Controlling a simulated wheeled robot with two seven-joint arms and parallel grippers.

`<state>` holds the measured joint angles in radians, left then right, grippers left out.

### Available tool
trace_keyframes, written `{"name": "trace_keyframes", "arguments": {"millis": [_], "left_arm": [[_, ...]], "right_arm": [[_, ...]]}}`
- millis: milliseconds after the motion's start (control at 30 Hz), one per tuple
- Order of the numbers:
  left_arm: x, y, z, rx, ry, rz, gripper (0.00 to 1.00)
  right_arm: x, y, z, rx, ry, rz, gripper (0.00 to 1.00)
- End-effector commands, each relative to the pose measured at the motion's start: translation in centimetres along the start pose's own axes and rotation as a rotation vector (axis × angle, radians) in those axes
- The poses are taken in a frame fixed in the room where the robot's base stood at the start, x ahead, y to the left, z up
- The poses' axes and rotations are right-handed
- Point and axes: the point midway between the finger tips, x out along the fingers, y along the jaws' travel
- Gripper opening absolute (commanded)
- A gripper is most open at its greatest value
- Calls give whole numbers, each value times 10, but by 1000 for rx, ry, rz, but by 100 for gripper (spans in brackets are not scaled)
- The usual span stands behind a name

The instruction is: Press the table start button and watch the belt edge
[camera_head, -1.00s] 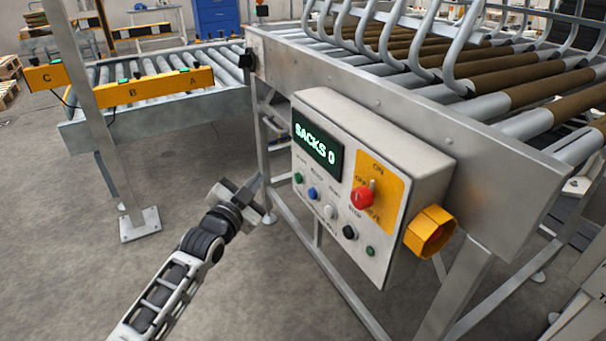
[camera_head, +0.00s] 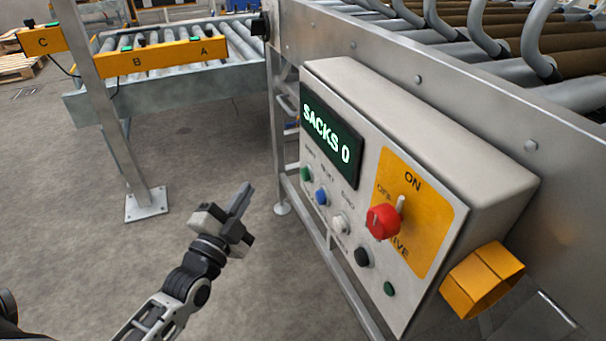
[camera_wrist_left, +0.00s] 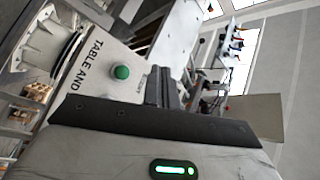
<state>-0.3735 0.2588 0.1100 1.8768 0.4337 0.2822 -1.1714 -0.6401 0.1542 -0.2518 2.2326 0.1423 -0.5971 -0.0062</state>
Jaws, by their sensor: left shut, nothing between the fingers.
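The grey control box (camera_head: 440,140) hangs on the side of the roller table. Its display (camera_head: 331,135) reads SACKS 0. A green button (camera_head: 306,174) is leftmost in its upper button row; a green button by the words TABLE AND also shows in the left wrist view (camera_wrist_left: 121,72). Blue (camera_head: 321,196), white (camera_head: 341,223) and black (camera_head: 362,257) buttons follow, with a small green lamp or button (camera_head: 390,289). My left gripper (camera_head: 244,192) is shut and empty, left of the box and apart from it. Small lettering is too blurred to read.
A red knob (camera_head: 383,221) sits on the yellow plate, and a yellow shroud (camera_head: 482,280) juts from the box's lower right. A metal post (camera_head: 105,110) stands left, before a roller conveyor (camera_head: 160,85) marked A, B, C. Floor around the gripper is clear.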

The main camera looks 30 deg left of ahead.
Motion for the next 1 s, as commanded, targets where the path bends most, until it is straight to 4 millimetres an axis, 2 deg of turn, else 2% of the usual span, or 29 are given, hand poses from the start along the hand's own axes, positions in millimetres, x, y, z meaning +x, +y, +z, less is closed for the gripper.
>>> {"name": "trace_keyframes", "arguments": {"millis": [600, 1000], "left_arm": [[52, 38, -38, -4, -1, 0, 0], [60, 44, -43, -1, 0, 1, 0]], "right_arm": [[14, 0, 16, 3, -41, -13, 55], [10, -1, 9, 2, -19, -13, 55]]}}
